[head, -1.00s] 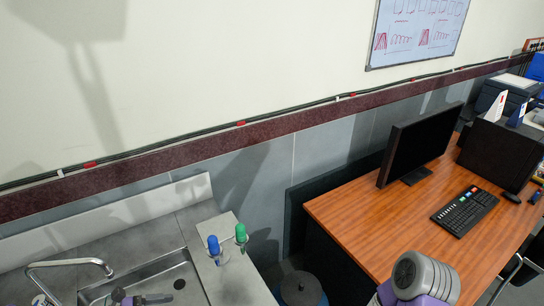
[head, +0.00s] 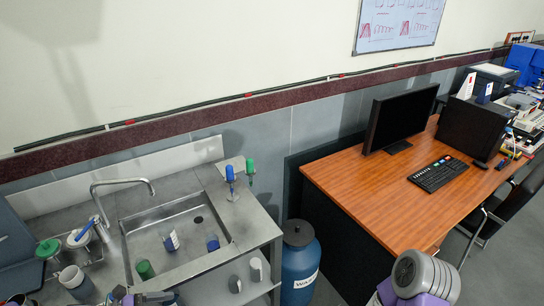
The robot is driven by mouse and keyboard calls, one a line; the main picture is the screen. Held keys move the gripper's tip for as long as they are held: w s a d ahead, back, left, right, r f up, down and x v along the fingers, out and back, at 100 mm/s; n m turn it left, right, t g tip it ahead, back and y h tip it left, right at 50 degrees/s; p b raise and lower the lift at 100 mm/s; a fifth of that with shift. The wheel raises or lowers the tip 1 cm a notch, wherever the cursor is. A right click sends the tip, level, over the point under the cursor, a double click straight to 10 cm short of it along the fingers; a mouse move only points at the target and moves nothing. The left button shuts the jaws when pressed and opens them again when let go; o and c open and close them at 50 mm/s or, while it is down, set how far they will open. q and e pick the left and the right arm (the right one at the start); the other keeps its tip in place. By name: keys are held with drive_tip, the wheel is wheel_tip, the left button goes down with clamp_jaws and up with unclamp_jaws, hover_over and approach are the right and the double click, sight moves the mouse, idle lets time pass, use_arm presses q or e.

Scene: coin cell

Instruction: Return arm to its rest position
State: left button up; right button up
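A small part of my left arm, grey and purple, shows at the bottom edge of the head view, in front of the sink counter. It is cut off by the frame, and any fingers there cannot be made out. My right arm shows at the bottom right as a rounded grey joint with purple parts, in front of the desk's near side. My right gripper is outside the frame. Nothing can be seen held by either arm.
A steel sink (head: 205,262) with a tap (head: 118,184) holds a few bottles. Blue-capped and green-capped tools stand on the sink's right ledge. A blue waste drum (head: 299,268) stands between the sink and the wooden desk (head: 345,195), which carries a monitor (head: 400,119) and keyboard (head: 439,175).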

use_arm(q)
drive_tip(key=s+d+f+m+g+y+b, duration=0.1)
drive_tip(key=s+d+f+m+y+b, duration=0.1)
drive_tip(key=d+f+m, duration=0.4)
drive_tip(key=s+d+f+m+g+y+b, duration=0.2)
drive_tip(key=d+f+m, duration=0.4)
drive_tip(key=f, duration=0.9)
drive_tip(key=s+d+f+m+g+y+b, duration=0.1)
drive_tip(key=s+d+f+m+y+b, duration=0.3)
drive_tip(key=f, duration=0.6)
drive_tip(key=s+d+m+b, duration=0.1)
drive_tip(key=d+m+b, duration=0.1)
drive_tip(key=d+m, duration=0.1)
drive_tip(key=shift+f+m, duration=0.3)
drive_tip(key=shift+m, duration=0.1)
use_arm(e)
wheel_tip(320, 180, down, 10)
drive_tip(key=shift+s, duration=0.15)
